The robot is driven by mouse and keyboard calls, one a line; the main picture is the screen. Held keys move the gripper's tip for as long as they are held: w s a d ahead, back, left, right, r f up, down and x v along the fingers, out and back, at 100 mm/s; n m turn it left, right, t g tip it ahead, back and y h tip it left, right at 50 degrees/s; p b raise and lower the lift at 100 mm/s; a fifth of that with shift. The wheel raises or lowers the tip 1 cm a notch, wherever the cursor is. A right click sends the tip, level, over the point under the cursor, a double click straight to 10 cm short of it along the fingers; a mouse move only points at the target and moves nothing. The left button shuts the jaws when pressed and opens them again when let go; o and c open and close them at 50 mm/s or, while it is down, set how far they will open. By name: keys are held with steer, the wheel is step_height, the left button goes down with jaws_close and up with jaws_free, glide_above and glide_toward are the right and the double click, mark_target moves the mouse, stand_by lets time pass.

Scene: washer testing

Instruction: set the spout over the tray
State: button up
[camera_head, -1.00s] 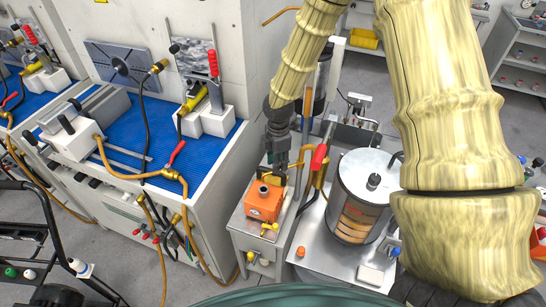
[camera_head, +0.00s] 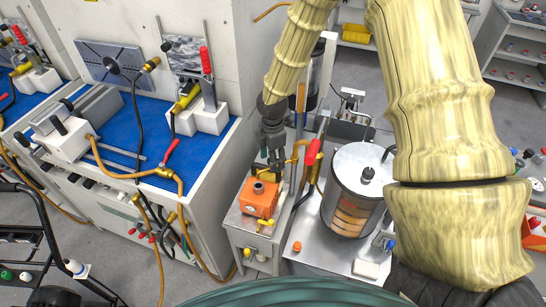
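My gripper (camera_head: 274,163) is dark grey and points down just behind an orange box-shaped unit (camera_head: 258,198) with a round port on top. A yellow brass pipe (camera_head: 299,151), possibly the spout, is beside the fingers on the right. Its end is hidden, and I cannot tell whether the gripper touches it. The finger gap is too small to judge. A steel top with a raised edge (camera_head: 310,252), possibly the tray, is to the right of the orange unit.
A clear cylinder with a metal lid (camera_head: 360,190) stands right of my gripper. A red-handled lever (camera_head: 312,152) is close to the fingers. A blue-matted bench (camera_head: 195,150) with hoses and fittings is at left. Grey floor shows at the lower left.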

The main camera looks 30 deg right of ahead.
steer(key=shift+r, duration=0.1)
step_height(320, 180, up, 12)
stand_by(0.6)
steer(key=shift+s, duration=0.1)
stand_by(0.3)
